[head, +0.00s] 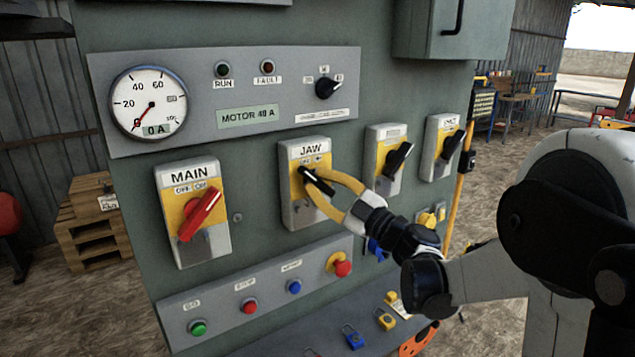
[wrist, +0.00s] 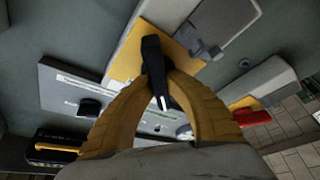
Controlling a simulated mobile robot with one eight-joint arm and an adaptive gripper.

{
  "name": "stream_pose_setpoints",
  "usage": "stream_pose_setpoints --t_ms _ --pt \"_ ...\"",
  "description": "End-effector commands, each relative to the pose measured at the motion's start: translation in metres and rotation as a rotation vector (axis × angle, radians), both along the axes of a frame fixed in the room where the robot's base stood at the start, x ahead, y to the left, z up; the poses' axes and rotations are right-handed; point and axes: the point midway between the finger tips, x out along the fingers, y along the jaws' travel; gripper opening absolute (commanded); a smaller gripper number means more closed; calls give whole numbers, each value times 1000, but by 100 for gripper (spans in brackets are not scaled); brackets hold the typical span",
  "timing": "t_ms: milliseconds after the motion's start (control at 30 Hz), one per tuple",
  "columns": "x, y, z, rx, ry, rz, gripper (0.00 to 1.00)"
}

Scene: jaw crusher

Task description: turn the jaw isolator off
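The jaw isolator (head: 290,211) is a grey box with a yellow plate labelled JAW, in the middle of the cabinet front. Its black handle (head: 319,184) slants from upper left to lower right. My gripper (head: 314,176) reaches it from the right, with one yellow finger above the handle and one below. In the wrist view, the fingertips of my gripper (wrist: 157,74) close on both sides of the black handle (wrist: 152,48) and appear to touch it. The small position words on the plate are partly covered and too small to read surely.
The MAIN isolator (head: 205,247) with a red handle is on the left. Two isolators with black handles (head: 397,160) (head: 453,145) are on the right. A gauge panel (head: 215,92) is above, and a button panel (head: 262,313) with a red mushroom button (head: 342,268) is below.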

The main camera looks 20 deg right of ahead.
Motion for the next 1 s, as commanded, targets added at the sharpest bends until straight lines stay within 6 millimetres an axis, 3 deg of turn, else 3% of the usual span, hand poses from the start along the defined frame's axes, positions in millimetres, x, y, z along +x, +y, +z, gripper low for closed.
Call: stream_pose_setpoints --t_ms 33,67,100,467,1000 --pt "0 0 0 1 0 1 29" --pt "0 0 0 1 0 1 38" --pt "0 0 0 1 0 1 40" --pt "-5 -4 -2 1 -1 -1 40" --pt "-86 -61 -29 1 0 -3 40"
